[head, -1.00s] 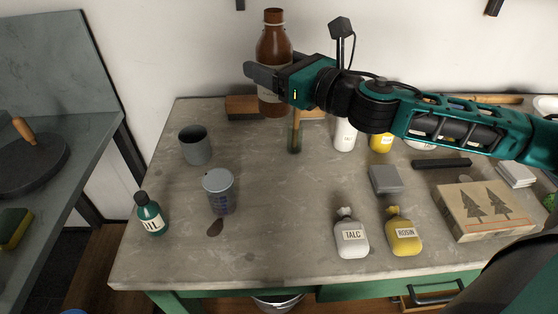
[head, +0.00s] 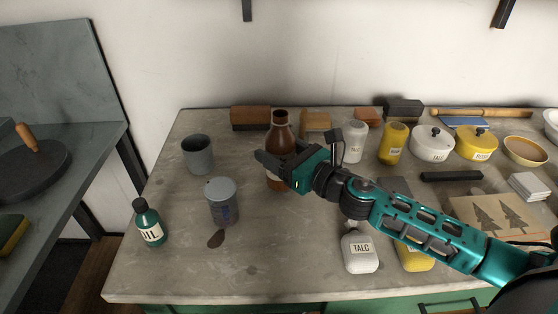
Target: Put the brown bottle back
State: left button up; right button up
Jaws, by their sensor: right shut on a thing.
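The brown bottle (head: 280,132) is upright over the back middle of the grey table (head: 180,258). My right gripper (head: 275,163) is shut around the bottle's body, its fingers reaching in from the right. The gripper hides part of the bottle and its label. The bottle's base appears at or just above the table top; I cannot tell if it touches. My left gripper is not in view.
A grey cup (head: 198,155) and a grey tin (head: 222,203) stand left of the bottle, with a green oil bottle (head: 149,222) farther left. A brush (head: 250,118) and wooden block (head: 315,124) lie behind. White and yellow shakers (head: 354,140) stand to the right.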

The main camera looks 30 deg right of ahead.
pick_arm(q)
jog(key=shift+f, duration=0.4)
pick_arm(e)
jog(key=shift+f, duration=0.8)
jog(key=shift+f+b, duration=0.2)
jog(key=shift+b, duration=0.1)
jog(key=o, duration=1.3)
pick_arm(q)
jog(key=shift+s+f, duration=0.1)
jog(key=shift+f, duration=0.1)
